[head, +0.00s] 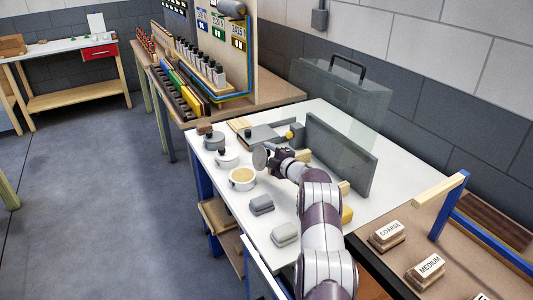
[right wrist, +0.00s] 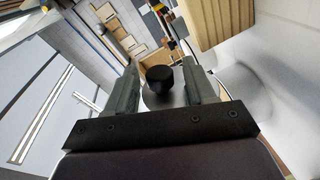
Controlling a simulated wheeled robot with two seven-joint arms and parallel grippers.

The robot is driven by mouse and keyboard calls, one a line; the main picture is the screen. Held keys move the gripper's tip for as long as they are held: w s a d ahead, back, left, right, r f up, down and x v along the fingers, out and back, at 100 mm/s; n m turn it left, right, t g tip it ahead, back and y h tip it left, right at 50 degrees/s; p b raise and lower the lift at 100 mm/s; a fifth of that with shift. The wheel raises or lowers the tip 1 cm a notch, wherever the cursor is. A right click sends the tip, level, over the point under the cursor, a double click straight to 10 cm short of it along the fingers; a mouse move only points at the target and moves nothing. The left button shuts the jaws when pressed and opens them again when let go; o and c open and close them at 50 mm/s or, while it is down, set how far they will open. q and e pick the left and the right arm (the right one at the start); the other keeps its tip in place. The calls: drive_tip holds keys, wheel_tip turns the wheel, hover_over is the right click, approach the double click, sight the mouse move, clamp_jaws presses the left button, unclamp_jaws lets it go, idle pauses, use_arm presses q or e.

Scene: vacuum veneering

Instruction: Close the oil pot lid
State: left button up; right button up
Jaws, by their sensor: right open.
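The open oil pot (head: 243,182), a white round pot with a tan inside, stands on the white table near its left edge. Its grey round lid (head: 260,158) stands tilted up at the pot's right rear. My right gripper (head: 270,156) is just right of the lid, on its knob side, and partly hidden by my own arm. In the right wrist view, the open fingers (right wrist: 163,82) flank the lid's black knob (right wrist: 160,77); I see gaps on both sides. The grey lid (right wrist: 158,99) shows behind the knob. My left gripper is not in view.
Two lidded pots, one white (head: 228,160) and one grey (head: 214,142), stand behind the oil pot. Grey blocks (head: 261,204) lie in front. A dark upright panel (head: 340,155) and a translucent case (head: 340,95) stand right. The table's left edge is close to the pots.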

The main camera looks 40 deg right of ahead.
drive_tip(key=shift+w, duration=0.55)
